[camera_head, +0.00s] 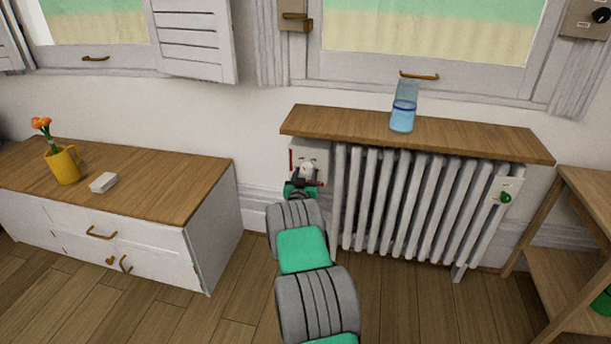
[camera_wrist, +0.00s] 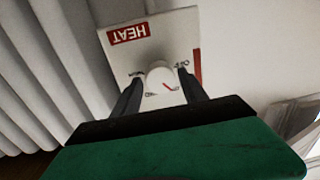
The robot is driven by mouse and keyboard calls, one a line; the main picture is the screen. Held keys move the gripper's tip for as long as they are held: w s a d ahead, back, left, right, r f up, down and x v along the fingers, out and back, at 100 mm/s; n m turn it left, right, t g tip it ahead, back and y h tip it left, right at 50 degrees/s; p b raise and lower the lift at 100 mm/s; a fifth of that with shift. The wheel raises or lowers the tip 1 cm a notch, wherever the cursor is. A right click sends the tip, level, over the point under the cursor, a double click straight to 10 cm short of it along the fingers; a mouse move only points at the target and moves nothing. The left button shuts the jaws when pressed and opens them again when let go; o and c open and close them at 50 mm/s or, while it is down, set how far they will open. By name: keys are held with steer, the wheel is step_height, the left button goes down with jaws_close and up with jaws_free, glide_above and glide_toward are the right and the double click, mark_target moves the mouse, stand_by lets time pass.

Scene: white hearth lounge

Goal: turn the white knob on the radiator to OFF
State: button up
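The white knob (camera_wrist: 158,77) sits on a pale plate (camera_wrist: 178,38) marked HEAT, which appears upside down in the wrist view. A short red mark shows near the knob's lower right. Small lettering around it is too small to read surely. My gripper (camera_wrist: 160,82) has one dark finger on each side of the knob, with narrow gaps visible; it looks open around it, and contact is hard to judge. In the head view my gripper (camera_head: 304,184) is at the left end of the white radiator (camera_head: 414,205), partly covering the plate and knob.
A green knob (camera_head: 505,197) is at the radiator's right end. A cabinet (camera_head: 205,245) with a yellow mug (camera_head: 63,166) stands left; a wooden side table (camera_head: 590,190) stands right.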

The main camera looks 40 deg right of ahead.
steer(key=c, duration=1)
steer(key=shift+c, duration=0.2)
steer(key=n+b, duration=0.1)
steer(key=n, duration=0.1)
steer(key=shift+n, duration=0.4)
steer(key=n+b, duration=0.1)
steer(key=n, duration=0.3)
steer(key=shift+r, duration=0.1)
steer(key=n, duration=0.6)
steer(key=shift+r+n+g, duration=0.1)
steer(key=shift+n+g, duration=0.2)
steer(key=shift+g, duration=0.1)
